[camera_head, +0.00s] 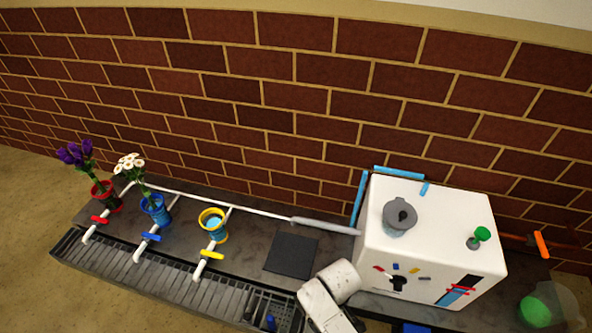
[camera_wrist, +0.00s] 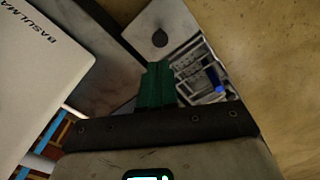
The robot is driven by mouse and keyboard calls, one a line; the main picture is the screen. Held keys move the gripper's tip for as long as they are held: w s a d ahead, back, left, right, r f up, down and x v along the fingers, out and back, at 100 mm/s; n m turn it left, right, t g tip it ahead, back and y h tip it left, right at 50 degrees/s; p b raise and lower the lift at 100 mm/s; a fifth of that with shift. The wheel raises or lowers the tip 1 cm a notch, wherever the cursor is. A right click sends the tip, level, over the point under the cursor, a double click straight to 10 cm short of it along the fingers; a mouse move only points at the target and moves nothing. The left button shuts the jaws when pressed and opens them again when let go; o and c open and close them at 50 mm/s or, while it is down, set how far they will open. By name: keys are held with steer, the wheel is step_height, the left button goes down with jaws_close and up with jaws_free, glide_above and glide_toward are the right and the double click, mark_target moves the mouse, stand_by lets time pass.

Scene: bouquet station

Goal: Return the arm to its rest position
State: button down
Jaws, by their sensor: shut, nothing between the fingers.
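My gripper (camera_wrist: 160,68) shows in the wrist view as two green fingers closed side by side, with nothing between them. In the head view, a white part of my arm (camera_head: 330,293) shows at the bottom centre, in front of the counter and left of the white machine; the fingers are not visible there. The white machine (camera_head: 395,258) stands on the right part of the counter, with a grey lidded part (camera_head: 399,215) on top and a dial on its front.
A red pot (camera_head: 105,195) holds purple flowers, a blue pot (camera_head: 155,210) white flowers; a yellow pot (camera_head: 213,224) has no flowers. Coloured valves sit on white pipes before them. A dark square (camera_head: 291,254) lies bare. A wire rack (camera_wrist: 203,80) is beyond my fingers. A green ball (camera_head: 534,311) is lower right.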

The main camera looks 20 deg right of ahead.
steer(key=s+d+r+m+t, duration=0.1)
steer(key=s+d+r+m, duration=0.25)
steer(key=s+r, duration=0.55)
steer(key=s+d+r+m, duration=0.2)
steer(key=s+d+r, duration=0.2)
steer(key=s+r, duration=0.4)
step_height(320, 180, up, 31)
steer(key=p, duration=3.1)
steer(key=shift+w+d+r+p, duration=0.15)
steer(key=shift+w+p, duration=0.1)
steer(key=shift+p, duration=0.15)
